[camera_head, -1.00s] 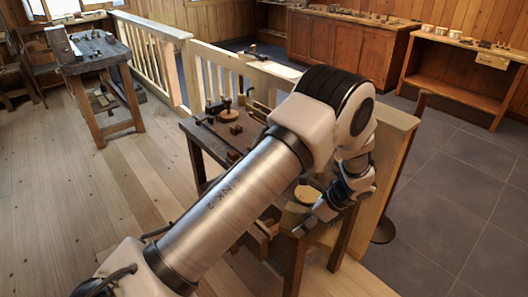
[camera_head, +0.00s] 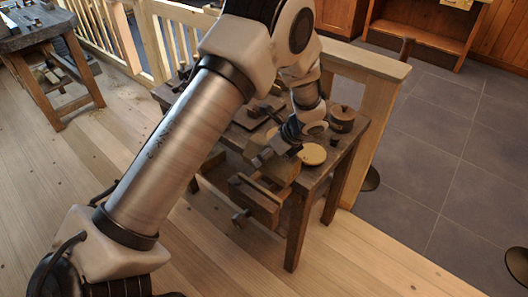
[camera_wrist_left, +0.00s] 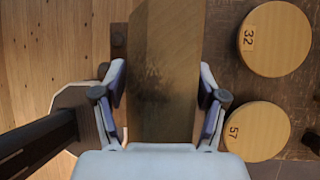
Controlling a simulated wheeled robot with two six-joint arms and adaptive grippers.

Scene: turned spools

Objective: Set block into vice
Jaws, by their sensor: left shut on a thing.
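My left gripper (camera_head: 273,154) is over the front of the small workbench in the head view. In the left wrist view its two fingers (camera_wrist_left: 163,105) are shut on a brown wooden block (camera_wrist_left: 165,65), one on each side. The block also shows in the head view (camera_head: 284,171), partly covered by the gripper. A wooden vice (camera_head: 255,202) is on the bench's front edge, just below the block. I cannot tell whether the block touches the vice or is between its jaws. My right gripper is not in view.
Two pale round discs, marked 32 (camera_wrist_left: 274,39) and 57 (camera_wrist_left: 257,131), lie right of the block in the left wrist view. A brown round pot (camera_head: 342,117) stands at the bench's back right. A wooden railing (camera_head: 365,62) runs behind. The floor in front is clear.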

